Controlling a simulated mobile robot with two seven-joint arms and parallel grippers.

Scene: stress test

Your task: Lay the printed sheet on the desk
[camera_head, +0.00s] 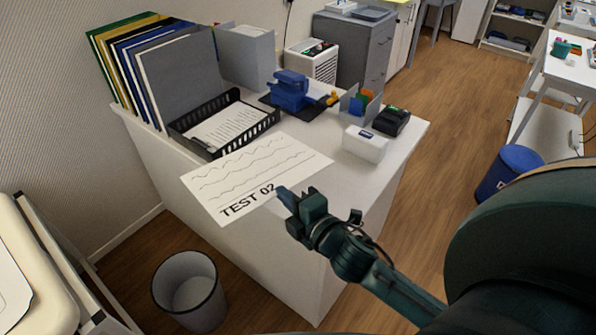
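The printed sheet (250,169) is white with wavy lines and the words "TEST 02". It looks roughly flat over the near left part of the white desk (378,176). Its lower left part reaches past the desk's edge in the picture. I cannot tell whether it rests on the desk or is held just above it. My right gripper (290,196) is at the sheet's near edge, beside the "02", and its tip overlaps that edge. Whether the fingers are closed on the paper is unclear. My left gripper is not in view.
A black tray (188,146) with papers, upright folders (178,78) and a blue device (290,91) stand behind the sheet. A white box (365,144) and a black device (392,121) are to the right. A waste bin (190,290) stands on the floor below.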

